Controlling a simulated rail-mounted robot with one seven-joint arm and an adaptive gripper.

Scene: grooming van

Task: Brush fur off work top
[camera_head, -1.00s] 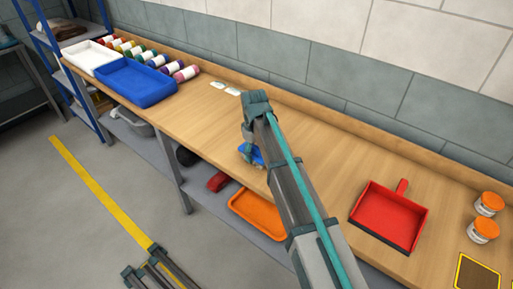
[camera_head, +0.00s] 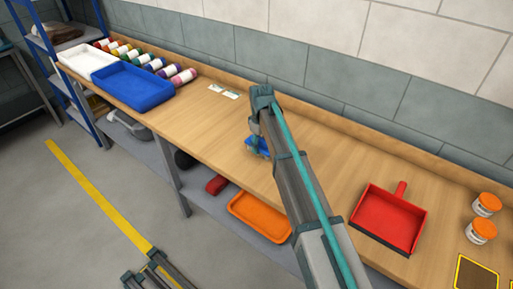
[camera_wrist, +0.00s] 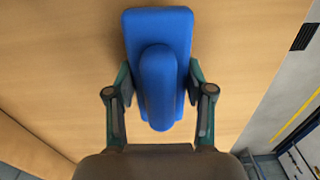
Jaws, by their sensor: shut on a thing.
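The work top (camera_head: 330,150) is a long light-wood bench along the wall. My gripper (camera_wrist: 160,95) is shut on a blue brush (camera_wrist: 158,35), one finger on each side of its raised rounded handle. In the head view the brush (camera_head: 262,146) shows in part beside my arm, near the front edge of the work top. Its bristles are hidden, and I cannot tell whether they touch the wood. A red dustpan (camera_head: 388,218) lies on the work top to the right. I can make out no fur on the visible wood.
Blue (camera_head: 133,86) and white (camera_head: 86,60) trays and several coloured bottles stand at the left. Two small cards (camera_head: 223,91) lie near the wall. Orange-lidded jars (camera_head: 481,231) stand at the right. An orange tray (camera_head: 259,216) sits on the lower shelf.

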